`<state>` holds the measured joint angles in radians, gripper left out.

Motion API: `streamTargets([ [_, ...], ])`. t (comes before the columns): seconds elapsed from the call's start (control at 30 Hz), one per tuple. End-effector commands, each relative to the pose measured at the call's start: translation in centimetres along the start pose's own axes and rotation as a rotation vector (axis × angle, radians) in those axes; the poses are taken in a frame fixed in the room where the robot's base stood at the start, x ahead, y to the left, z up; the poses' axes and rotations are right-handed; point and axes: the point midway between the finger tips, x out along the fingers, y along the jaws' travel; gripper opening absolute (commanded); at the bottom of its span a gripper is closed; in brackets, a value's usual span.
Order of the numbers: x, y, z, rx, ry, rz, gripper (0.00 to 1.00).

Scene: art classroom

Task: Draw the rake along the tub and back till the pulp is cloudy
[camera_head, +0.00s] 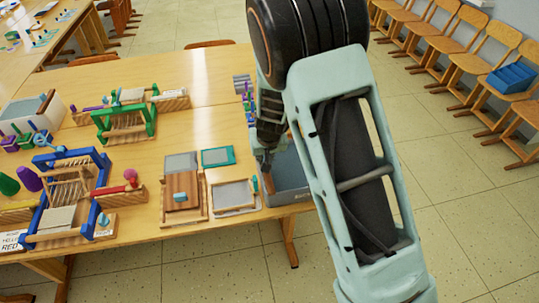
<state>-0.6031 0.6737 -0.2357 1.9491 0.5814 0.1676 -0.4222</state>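A grey tub (291,197) stands at the right end of the wooden table, partly hidden behind my arm. My gripper (265,160) points down over the tub's left side. A thin brown wooden piece (268,183) shows just below the fingers, at the tub's left edge. It may be part of the rake, but I cannot tell, nor whether the fingers hold it. The pulp inside the tub is hidden or too small to make out.
Left of the tub lie a framed screen (234,194), a wooden board with a light blue knob (182,193) and a teal-framed panel (218,156). A blue loom (66,190) and a green loom (124,122) stand further left. Chairs (480,65) line the right wall.

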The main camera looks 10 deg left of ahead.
Motion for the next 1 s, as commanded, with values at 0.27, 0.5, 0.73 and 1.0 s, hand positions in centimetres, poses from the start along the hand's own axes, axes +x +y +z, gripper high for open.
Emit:
streamTargets([
  [0.27, 0.0, -0.6, 0.1, -0.003, -0.002, -0.009, 0.14],
  [0.5, 0.0, -0.5, 0.0, -0.003, -0.001, -0.006, 0.28],
  [0.73, -0.3, -0.3, 0.0, -0.003, 0.0, -0.005, 0.28],
  [1.0, -4.1, -0.5, -0.1, -0.004, 0.004, -0.006, 0.28],
])
